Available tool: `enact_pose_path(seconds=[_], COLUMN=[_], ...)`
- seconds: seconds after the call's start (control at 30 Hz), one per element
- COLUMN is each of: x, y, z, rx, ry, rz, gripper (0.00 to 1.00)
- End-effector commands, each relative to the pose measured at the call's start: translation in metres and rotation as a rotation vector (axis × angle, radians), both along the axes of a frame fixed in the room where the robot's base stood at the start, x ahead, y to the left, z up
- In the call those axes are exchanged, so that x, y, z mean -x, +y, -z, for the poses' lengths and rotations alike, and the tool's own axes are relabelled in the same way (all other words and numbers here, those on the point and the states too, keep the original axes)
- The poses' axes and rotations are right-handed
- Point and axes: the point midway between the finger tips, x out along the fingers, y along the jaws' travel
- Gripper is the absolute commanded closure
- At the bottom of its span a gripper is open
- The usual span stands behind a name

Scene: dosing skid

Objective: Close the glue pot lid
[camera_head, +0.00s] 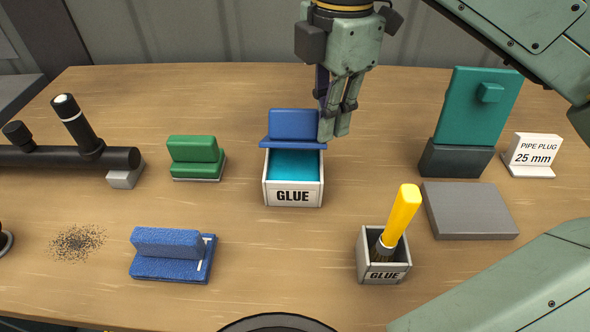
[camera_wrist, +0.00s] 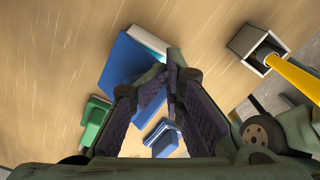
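The glue pot (camera_head: 293,196), a white box marked GLUE, stands mid-table with teal glue showing inside. Its blue lid (camera_head: 292,125) is open at the pot's back edge, with a raised blue part above a flat blue strip. The lid (camera_wrist: 128,65) and a white and teal edge of the pot (camera_wrist: 149,41) also show in the wrist view. My gripper (camera_head: 337,128) points down at the lid's right end, overlapping it in the head view; I cannot tell whether they touch. Its fingertips (camera_wrist: 168,68) come together with nothing seen between them.
A smaller GLUE box (camera_head: 369,244) with a yellow-handled brush (camera_head: 403,215) stands front right. A green block (camera_head: 196,150) is left of the pot, a blue one (camera_head: 172,243) front left. A grey plate (camera_head: 468,211) and teal upright piece (camera_head: 470,105) are right. Table before the pot is clear.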

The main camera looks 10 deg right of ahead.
Motion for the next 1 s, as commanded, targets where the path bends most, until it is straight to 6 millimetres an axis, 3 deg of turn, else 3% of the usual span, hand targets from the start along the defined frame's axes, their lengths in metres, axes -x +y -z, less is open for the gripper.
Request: enact_pose_path(seconds=[0.37, 1.0], x=[-0.002, 0.0], y=[-0.001, 0.0], z=[-0.008, -0.078], rx=[0.026, 0.022], ry=[-0.028, -0.029], rz=[0.02, 0.017], gripper=[1.0, 1.0])
